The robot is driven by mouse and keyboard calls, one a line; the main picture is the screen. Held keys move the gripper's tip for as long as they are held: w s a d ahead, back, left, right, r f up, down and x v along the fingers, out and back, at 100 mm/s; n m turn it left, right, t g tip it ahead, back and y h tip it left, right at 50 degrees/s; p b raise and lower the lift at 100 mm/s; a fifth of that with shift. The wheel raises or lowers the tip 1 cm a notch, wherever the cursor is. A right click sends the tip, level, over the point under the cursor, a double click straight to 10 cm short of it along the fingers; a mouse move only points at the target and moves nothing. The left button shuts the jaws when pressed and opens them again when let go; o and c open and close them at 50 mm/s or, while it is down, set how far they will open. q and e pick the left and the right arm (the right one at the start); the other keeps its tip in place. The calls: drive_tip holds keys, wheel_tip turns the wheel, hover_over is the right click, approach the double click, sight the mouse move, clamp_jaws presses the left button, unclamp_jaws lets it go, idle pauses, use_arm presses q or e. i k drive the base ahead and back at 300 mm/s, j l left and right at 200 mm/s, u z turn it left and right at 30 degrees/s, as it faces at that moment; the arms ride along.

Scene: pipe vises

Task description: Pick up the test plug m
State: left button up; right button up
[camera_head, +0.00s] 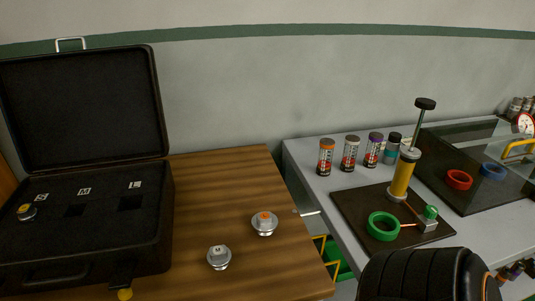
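The test plug M (219,258) is a round silver plug with a small "M" label on its top. It stands on the wooden table near the front. A second silver plug (264,223) with an orange mark on top stands behind it to the right, apart from it. An open black case (85,247) on the left has places labelled S, M and L. A small silver and yellow piece (27,212) sits by the S label. The M and L places look empty. Neither of my grippers shows. A black ribbed part, probably of my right arm, fills the bottom right.
A grey bench (312,171) stands to the right, past a gap. It holds several small canisters (326,158), a yellow hand pump (402,178), a green ring (383,227) and a dark tray with red (459,180) and blue (493,171) rings. The wood around both plugs is clear.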

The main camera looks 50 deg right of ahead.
sight(218, 257)
drive_tip(key=j+z, duration=0.1)
drive_tip(key=z, duration=1.35)
